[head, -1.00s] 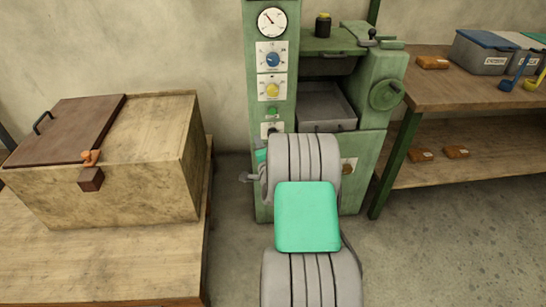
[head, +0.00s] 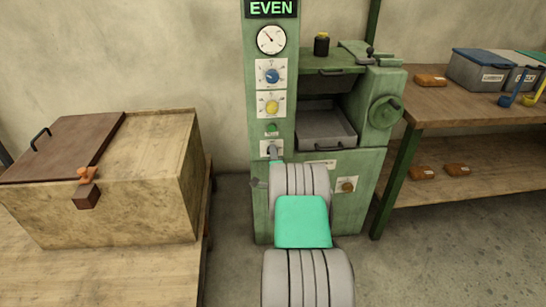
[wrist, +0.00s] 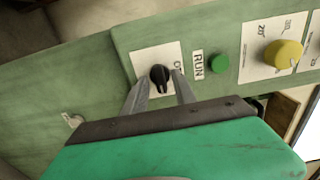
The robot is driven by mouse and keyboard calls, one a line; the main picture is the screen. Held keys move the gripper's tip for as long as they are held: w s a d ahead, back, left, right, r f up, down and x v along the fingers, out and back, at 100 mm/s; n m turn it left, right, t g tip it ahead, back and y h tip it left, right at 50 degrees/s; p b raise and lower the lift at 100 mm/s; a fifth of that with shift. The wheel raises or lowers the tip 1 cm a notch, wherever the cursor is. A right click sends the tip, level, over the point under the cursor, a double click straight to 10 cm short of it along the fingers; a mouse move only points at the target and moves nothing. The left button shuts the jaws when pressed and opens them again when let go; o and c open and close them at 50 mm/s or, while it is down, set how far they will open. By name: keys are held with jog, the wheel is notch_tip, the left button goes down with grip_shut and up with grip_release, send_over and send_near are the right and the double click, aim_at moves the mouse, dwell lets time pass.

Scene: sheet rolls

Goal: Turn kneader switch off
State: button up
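The black rotary switch (wrist: 160,74) sits on a white plate on the machine's green column in the wrist view. Its label is partly hidden; only a letter like "O" shows beside the knob. My gripper (wrist: 158,80) is open, with one grey finger on either side of the switch and its tips near the knob. Whether they touch it, I cannot tell. In the head view my gripper (head: 272,155) is at the lower column plate and largely covers the switch. The green kneader machine (head: 345,165) shows "EVEN" on its display (head: 271,8).
A green button (wrist: 219,63) marked RUN and a yellow dial (wrist: 283,53) are beside the switch. A blue dial (head: 272,76) is higher up. A wooden box (head: 130,190) stands left; a bench (head: 450,105) with bins stands right.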

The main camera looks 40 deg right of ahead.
grip_shut()
jog(key=shift+f+n+b, duration=0.1)
jog(key=shift+n+b, duration=0.3)
jog(key=shift+b, duration=0.05)
jog(key=shift+n+b, duration=6.7)
jog(key=shift+n, duration=1.6)
